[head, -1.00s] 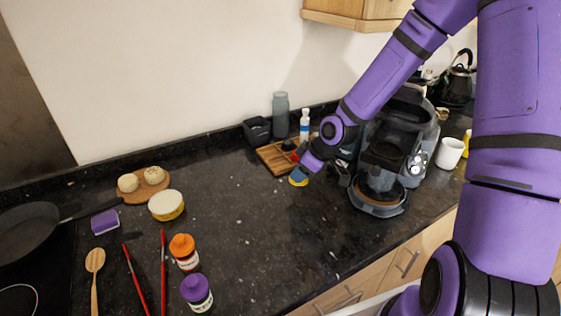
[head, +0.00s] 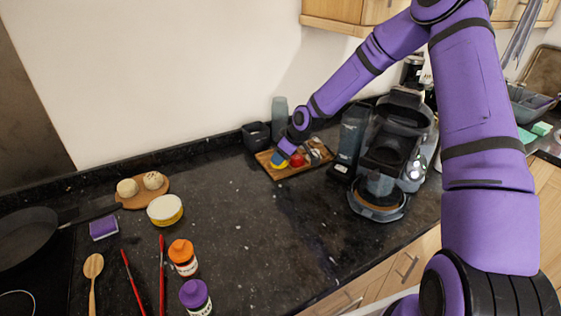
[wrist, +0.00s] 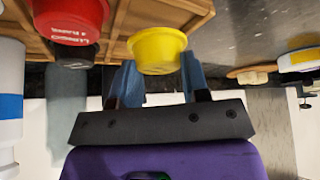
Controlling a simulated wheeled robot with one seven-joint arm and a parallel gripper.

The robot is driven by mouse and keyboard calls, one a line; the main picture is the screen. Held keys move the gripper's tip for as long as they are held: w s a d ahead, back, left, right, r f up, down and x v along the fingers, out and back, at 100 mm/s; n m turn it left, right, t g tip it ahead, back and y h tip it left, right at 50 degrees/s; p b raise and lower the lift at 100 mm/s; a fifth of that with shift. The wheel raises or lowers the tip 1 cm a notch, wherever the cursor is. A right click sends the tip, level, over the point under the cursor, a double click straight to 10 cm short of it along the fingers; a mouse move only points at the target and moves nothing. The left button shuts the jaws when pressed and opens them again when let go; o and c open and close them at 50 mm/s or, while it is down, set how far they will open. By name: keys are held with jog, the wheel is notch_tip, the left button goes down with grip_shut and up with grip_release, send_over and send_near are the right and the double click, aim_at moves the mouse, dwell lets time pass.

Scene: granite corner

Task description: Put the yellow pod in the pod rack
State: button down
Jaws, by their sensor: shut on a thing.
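The yellow pod (wrist: 158,50) is between the two blue fingers of my gripper (wrist: 158,82) in the wrist view. My gripper is shut on it. In the head view, my gripper (head: 283,153) holds the yellow pod (head: 279,163) at the left end of the wooden pod rack (head: 303,170). I cannot tell whether the pod touches the rack. A red pod (head: 297,160) sits in the rack just right of the yellow one. In the wrist view, the red pod (wrist: 70,18) and the rack's wooden edge (wrist: 128,18) show near the yellow pod.
A dark container (head: 256,135) and a grey bottle (head: 280,112) stand behind the rack. A coffee machine (head: 385,160) stands to its right. A white and yellow tub (head: 165,210) and orange-lidded jar (head: 183,258) are farther left. The counter before the rack is clear.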

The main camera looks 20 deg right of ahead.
notch_tip(320, 180, down, 2)
jog(key=shift+f, duration=0.2)
jog(key=c, duration=0.9)
grip_release()
jog(key=shift+r, duration=0.1)
jog(key=v, duration=1.2)
